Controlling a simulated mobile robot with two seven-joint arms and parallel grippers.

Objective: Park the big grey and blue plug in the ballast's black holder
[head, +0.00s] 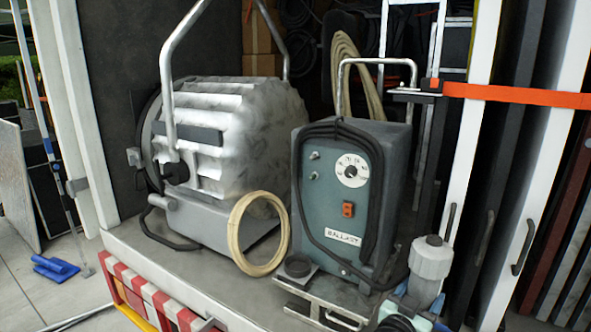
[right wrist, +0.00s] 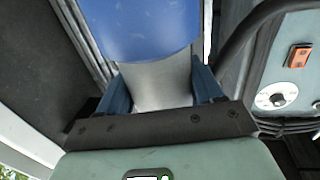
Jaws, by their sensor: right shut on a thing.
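The ballast (head: 340,200) is a teal and dark box with a dial and an orange switch, standing on the truck bed. A small round black holder (head: 298,266) sits low at its front left, with nothing seen in it. The big plug (head: 431,262) is upright to the right of the ballast, apart from the holder; its grey part shows in the head view. My right gripper (head: 418,302) is shut on it from below. In the right wrist view, the plug's blue part (right wrist: 140,30) and grey part lie between the fingers (right wrist: 160,90). My left gripper is not in view.
A large silver lamp (head: 215,130) stands on the left, with a beige cable coil (head: 258,235) leaning by it. A black cable loops over the ballast's front. An orange strap (head: 510,95) crosses the right side. The red and white striped bed edge (head: 150,295) is at front left.

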